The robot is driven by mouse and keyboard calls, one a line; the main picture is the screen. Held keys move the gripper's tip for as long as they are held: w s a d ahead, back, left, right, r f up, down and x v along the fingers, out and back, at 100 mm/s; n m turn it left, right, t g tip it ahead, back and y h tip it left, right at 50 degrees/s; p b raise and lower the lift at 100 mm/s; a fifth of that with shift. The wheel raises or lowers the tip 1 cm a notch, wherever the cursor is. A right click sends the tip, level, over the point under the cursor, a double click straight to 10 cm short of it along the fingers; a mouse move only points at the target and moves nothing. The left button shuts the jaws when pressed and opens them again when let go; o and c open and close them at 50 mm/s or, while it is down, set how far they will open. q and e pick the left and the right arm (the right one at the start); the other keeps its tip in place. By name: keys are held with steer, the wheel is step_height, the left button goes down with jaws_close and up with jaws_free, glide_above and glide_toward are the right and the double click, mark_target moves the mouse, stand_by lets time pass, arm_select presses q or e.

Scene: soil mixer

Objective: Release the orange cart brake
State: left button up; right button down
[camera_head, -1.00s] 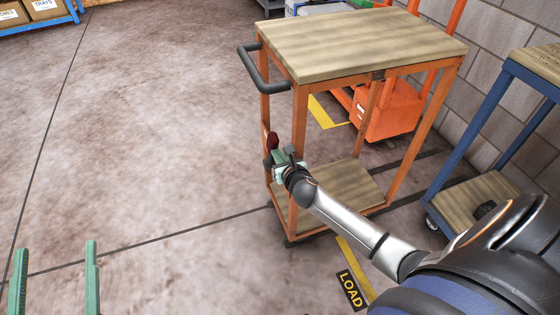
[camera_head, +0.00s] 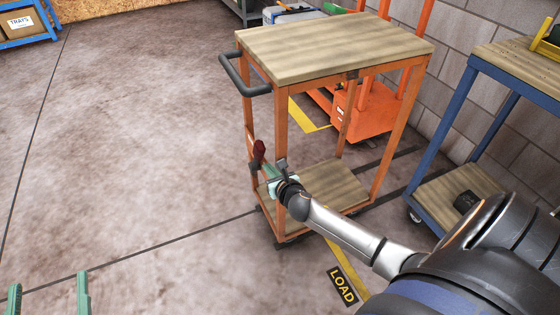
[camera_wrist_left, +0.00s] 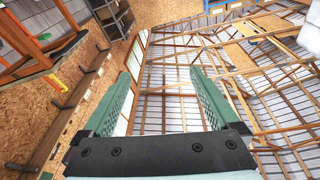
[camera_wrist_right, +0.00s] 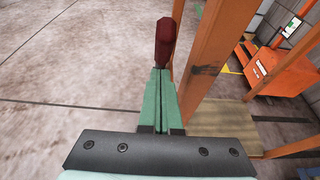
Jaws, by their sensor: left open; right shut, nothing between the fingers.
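The orange cart (camera_head: 282,118) stands in the middle of the head view, with a wooden top, a wooden lower shelf and a dark push handle (camera_head: 238,78). A dark red brake lever (camera_head: 258,150) stands roughly upright beside its near left post; it also shows in the right wrist view (camera_wrist_right: 165,42). My right gripper (camera_head: 266,174) is shut and empty, with its fingertips (camera_wrist_right: 160,73) just below the red grip. I cannot tell whether they touch it. The lever's lower part is hidden by the fingers. My left gripper (camera_head: 48,280) is open and empty at the lower left.
A blue cart (camera_head: 485,125) stands at the right by the block wall. An orange machine (camera_head: 365,108) sits behind the orange cart. A LOAD floor marking (camera_head: 342,287) lies in front. The floor at left is clear.

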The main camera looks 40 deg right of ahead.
arm_select(q)
steer(key=s+f+n+g+y+p, duration=0.2)
steer(key=f+g, duration=0.5)
steer(key=f, duration=1)
steer(key=shift+s+a+f+n+y+p, duration=0.15)
steer(key=shift+s+f+n+y+p, duration=0.35)
steer(key=shift+s, duration=0.4)
arm_select(e)
steer(key=r+v, duration=0.1)
steer(key=v, duration=0.7)
arm_select(q)
steer(key=shift+r, duration=0.15)
